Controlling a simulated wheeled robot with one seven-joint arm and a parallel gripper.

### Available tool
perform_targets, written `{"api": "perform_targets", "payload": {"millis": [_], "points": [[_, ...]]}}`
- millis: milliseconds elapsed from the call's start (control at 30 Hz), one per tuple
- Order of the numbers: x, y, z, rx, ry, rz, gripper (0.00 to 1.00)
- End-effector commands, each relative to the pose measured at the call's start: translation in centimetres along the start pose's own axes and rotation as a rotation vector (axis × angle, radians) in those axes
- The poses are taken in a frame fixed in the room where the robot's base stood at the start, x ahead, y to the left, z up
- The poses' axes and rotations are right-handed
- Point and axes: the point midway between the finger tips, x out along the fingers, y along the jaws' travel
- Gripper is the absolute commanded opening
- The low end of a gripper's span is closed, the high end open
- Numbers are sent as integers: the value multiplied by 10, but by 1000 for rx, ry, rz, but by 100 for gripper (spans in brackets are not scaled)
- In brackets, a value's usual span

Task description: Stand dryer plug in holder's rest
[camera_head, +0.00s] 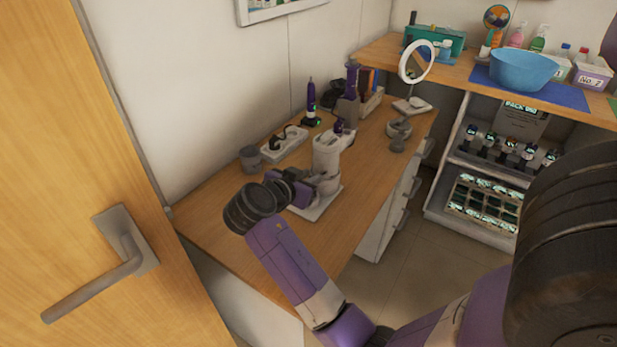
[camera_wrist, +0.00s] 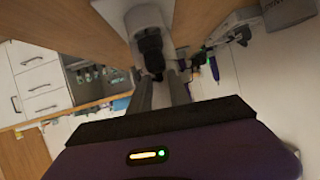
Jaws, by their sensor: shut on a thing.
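The white dryer holder (camera_head: 326,160) stands upright on the wooden counter on a pale base plate (camera_head: 318,208). A purple and white part, probably the dryer, sits at its top. My gripper (camera_head: 305,187) is low at the holder's near left side, and the arm partly hides the holder's lower part. In the wrist view my gripper (camera_wrist: 160,85) is shut on a small black plug (camera_wrist: 150,50), which lies at the fingertips against the white holder (camera_wrist: 147,18) in the picture. I cannot tell whether the plug touches the holder or its rest.
A power strip (camera_head: 284,145) with a black plug and a grey cup (camera_head: 250,158) are behind the holder. A purple bottle-like device (camera_head: 311,105), a ring mirror (camera_head: 416,65) and a small grey stand (camera_head: 398,134) are farther back. The counter's front left is bare.

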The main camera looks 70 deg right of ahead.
Motion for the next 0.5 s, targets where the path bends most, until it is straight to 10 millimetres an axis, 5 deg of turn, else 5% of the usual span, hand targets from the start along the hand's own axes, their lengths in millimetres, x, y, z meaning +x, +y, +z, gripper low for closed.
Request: {"api": "perform_targets", "payload": {"millis": [500], "points": [[5, 1, 12, 0, 0, 0, 0]]}}
